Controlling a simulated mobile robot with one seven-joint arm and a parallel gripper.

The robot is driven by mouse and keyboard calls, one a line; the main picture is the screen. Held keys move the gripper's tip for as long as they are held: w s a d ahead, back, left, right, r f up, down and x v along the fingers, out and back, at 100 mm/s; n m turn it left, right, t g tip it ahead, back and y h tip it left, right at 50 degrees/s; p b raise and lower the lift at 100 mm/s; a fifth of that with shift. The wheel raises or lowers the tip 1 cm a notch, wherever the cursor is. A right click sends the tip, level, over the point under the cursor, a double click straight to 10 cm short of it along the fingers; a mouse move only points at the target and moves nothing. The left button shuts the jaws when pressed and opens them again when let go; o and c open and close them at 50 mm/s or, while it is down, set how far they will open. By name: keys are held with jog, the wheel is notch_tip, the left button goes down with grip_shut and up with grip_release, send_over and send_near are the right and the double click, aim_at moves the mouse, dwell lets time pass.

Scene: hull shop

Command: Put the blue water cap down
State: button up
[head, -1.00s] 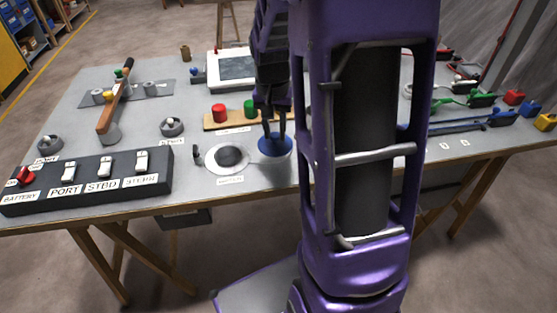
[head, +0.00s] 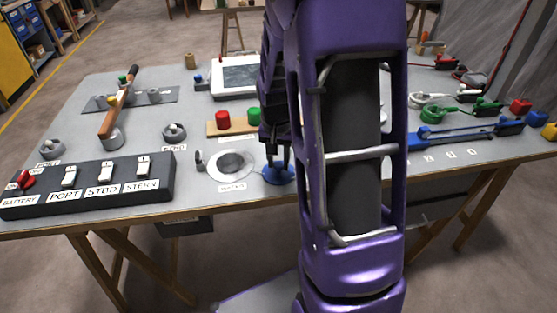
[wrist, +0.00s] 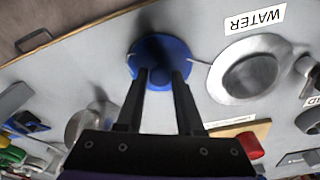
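The blue water cap (head: 284,178) is a round disc with a central knob, just right of the round metal WATER fitting (head: 243,176). My gripper (head: 278,163) points down at it. In the wrist view the cap (wrist: 160,50) has its knob between my two fingertips (wrist: 160,76), which appear closed on it. A thin tether runs from the cap toward the WATER fitting (wrist: 222,88), whose mouth is uncovered. The cap is at or very close to the tabletop near the front edge; I cannot tell whether it touches.
The grey table (head: 60,213) carries a black switch panel (head: 90,184) at front left. A wooden strip with red (head: 223,120) and green caps lies behind the fitting. Coloured cables and plugs (head: 450,137) lie at the right. My arm hides part of the table's middle.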

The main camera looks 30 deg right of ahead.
aim_at(277, 176)
jog(key=o, duration=0.3)
jog(key=r+p, duration=0.1)
jog(key=r, duration=0.7)
jog(key=s+a+r+p, duration=0.1)
jog(key=r, duration=0.3)
jog(key=shift+s+r+p, duration=0.1)
jog(key=shift+r+p, duration=0.05)
jog(key=shift+p, duration=0.15)
